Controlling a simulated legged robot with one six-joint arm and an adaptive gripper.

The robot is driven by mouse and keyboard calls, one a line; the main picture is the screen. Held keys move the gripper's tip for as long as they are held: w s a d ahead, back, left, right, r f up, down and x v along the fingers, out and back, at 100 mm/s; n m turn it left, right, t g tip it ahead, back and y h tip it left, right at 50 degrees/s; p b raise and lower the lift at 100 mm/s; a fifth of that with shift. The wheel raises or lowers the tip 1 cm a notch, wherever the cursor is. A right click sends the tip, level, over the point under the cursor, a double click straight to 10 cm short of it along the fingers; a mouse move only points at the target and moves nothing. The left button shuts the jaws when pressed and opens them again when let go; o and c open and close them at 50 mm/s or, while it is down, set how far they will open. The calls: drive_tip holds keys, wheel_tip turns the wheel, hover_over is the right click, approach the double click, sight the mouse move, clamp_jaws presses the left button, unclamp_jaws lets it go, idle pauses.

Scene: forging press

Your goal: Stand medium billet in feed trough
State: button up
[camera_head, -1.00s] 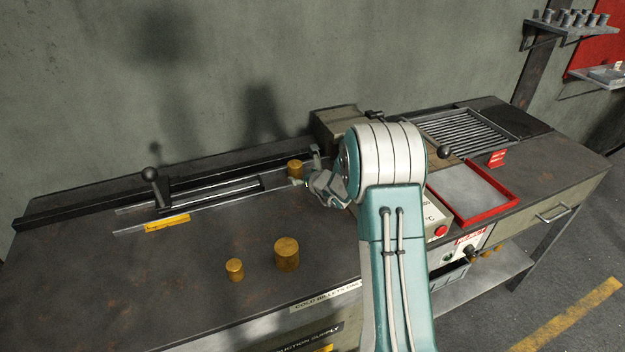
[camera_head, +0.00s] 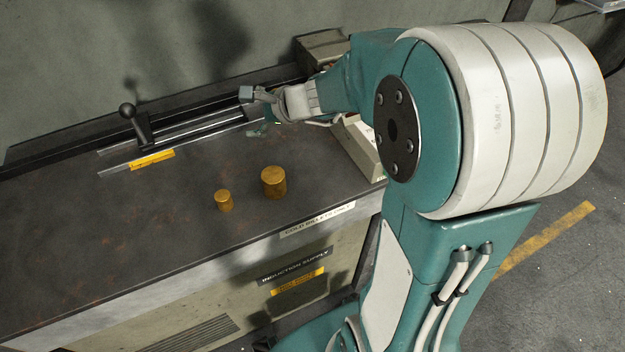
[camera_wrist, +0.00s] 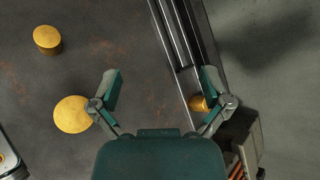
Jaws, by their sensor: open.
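The feed trough (camera_head: 200,129) is a pair of metal rails along the back of the bench; it also shows in the wrist view (camera_wrist: 172,40). A brass billet (camera_wrist: 198,104), likely the medium one, is at the trough in the wrist view, partly covered by the right finger. In the head view my arm hides it. My gripper (camera_head: 255,112) is open above the trough's right part. In the wrist view the space between its fingertips (camera_wrist: 162,87) is empty. A larger billet (camera_head: 273,182) and a smaller billet (camera_head: 223,200) stand upright on the bench in front.
A black lever handle (camera_head: 134,122) rises at the trough's left end. A yellow label (camera_head: 152,160) lies in front of the trough. A grey control box (camera_head: 358,148) stands right of my gripper. The bench's left part is clear.

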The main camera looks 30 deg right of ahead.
drive_tip(key=s+a+r+n+g, duration=0.2)
drive_tip(key=s+a+n, duration=0.1)
drive_tip(key=s+n, duration=0.35)
drive_tip(key=s+d+n+h, duration=0.2)
drive_tip(key=s+n+h, duration=0.2)
drive_tip(key=s, duration=0.5)
drive_tip(key=s+d+r+n+g+h, duration=0.1)
drive_tip(key=s+d+n+h, duration=0.2)
drive_tip(key=s+n, duration=0.5)
drive_tip(key=shift+s+r+g+h, duration=0.3)
drive_tip(key=shift+s+h, duration=0.1)
drive_tip(key=shift+s, duration=0.35)
